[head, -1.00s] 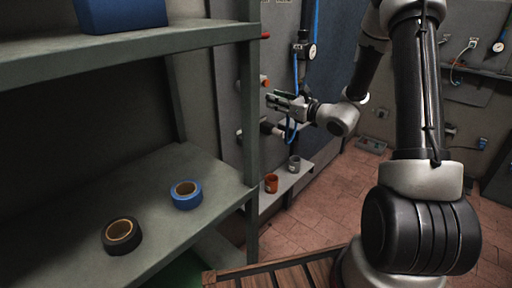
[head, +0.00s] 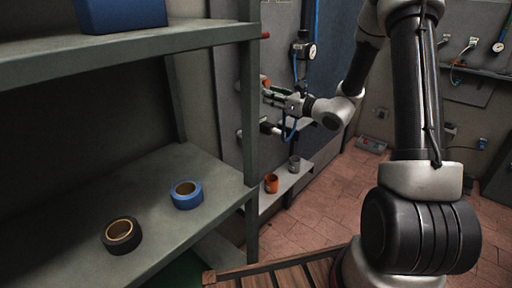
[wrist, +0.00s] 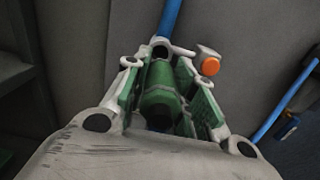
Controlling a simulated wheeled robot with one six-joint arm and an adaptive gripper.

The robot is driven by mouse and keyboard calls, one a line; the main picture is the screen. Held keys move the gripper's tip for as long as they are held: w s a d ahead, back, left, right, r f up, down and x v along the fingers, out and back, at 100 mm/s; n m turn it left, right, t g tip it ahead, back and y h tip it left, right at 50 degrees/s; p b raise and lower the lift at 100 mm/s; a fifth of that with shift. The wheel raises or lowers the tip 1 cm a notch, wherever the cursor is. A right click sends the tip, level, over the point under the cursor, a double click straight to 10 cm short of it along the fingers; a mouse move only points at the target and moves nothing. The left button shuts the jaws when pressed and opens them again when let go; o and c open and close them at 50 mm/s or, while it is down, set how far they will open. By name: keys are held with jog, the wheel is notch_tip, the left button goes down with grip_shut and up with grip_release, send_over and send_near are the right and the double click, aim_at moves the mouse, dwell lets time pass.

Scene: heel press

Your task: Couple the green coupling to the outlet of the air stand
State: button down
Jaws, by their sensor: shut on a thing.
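My gripper (head: 268,93) is at the grey panel of the air stand (head: 246,105), beyond the shelf post. In the wrist view, its green-padded fingers (wrist: 168,85) are shut on the green coupling (wrist: 160,92), and a blue hose (wrist: 170,18) shows beyond it. An orange-tipped grey fitting (wrist: 209,66), possibly the outlet, is just right of the fingers. In the head view an orange part (head: 265,81) shows at the panel right by the fingertips. I cannot tell whether the coupling touches any fitting.
A shelf post (head: 250,150) stands just left of my gripper. Below is a pale ledge (head: 292,183) with an orange cup (head: 271,184) and a grey cup (head: 294,163). A fitting (head: 270,127) sticks out under the gripper. A pressure gauge (head: 311,51) hangs above right.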

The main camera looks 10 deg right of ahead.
jog(key=shift+x, duration=1.7)
jog(key=shift+x, duration=1.35)
dwell(0.4)
jog(key=c, duration=1.1)
grip_release()
jog(key=shift+a, duration=0.1)
